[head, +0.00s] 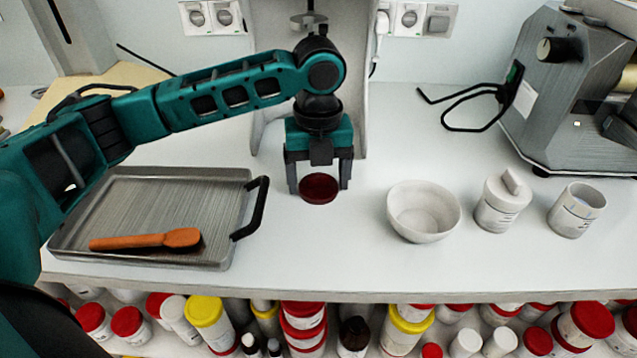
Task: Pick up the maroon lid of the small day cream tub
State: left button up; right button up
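The maroon lid (319,188) is a small round disc on the white counter, left of the white bowl. My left gripper (319,188) points straight down over it, its two fingers apart with the lid between them in the picture. I cannot tell whether the fingertips touch the lid or are still a little above the counter. A small white open tub (576,211) stands at the right; I cannot tell whether it is the day cream tub. My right gripper is not in view.
A metal tray (150,200) with an orange spatula (146,240) and black handle lies left. A grey machine (570,100) is at back right. Several jars fill the shelf below.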

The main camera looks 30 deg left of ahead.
aim_at(320, 177)
pick_arm(q)
jog(key=c, duration=0.6)
jog(key=shift+r, duration=0.1)
jog(key=r+p, duration=0.2)
jog(key=r, duration=0.8)
jog(key=r+p, duration=0.2)
jog(key=r, duration=0.7)
jog(key=shift+d+r+p, duration=0.2)
jog(key=shift+r+p, duration=0.15)
jog(key=shift+r, duration=0.05)
